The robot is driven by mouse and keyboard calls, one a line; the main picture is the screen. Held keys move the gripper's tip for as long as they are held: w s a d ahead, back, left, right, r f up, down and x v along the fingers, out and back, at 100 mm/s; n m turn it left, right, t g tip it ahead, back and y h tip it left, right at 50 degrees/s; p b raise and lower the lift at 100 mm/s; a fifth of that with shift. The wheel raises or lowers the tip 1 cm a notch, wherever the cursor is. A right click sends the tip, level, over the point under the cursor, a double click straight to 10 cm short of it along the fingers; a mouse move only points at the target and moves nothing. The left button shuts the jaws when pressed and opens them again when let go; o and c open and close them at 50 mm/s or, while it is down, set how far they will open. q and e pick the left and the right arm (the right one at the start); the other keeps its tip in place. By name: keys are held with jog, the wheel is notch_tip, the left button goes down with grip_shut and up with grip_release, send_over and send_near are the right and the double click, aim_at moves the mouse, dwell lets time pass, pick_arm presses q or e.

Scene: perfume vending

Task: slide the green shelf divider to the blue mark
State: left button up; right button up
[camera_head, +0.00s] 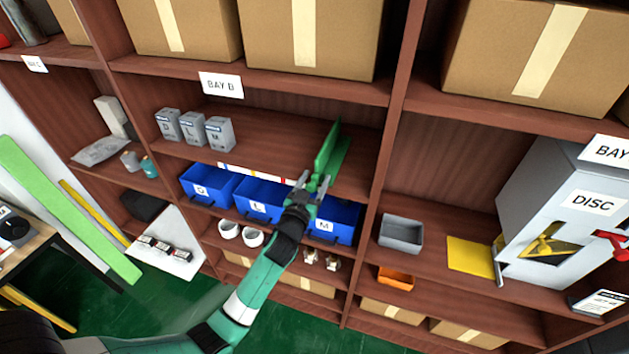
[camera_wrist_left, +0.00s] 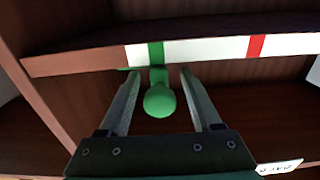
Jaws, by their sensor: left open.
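My left gripper (camera_head: 314,181) is at the shelf's front edge by the divider. In the wrist view the left gripper (camera_wrist_left: 159,76) is open, with one finger on each side of the knob and gaps visible. The blue mark (camera_head: 224,166) is on the white strip, well left of the divider. My right gripper is not in view.
The white strip (camera_head: 250,174) also carries yellow and red marks. Grey boxes (camera_head: 192,128) stand at the shelf's left. Blue bins (camera_head: 258,198) sit below the strip, close under my left arm. The shelf between boxes and divider is clear.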

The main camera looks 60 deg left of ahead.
pick_arm(q)
grip_shut()
dwell(1.3)
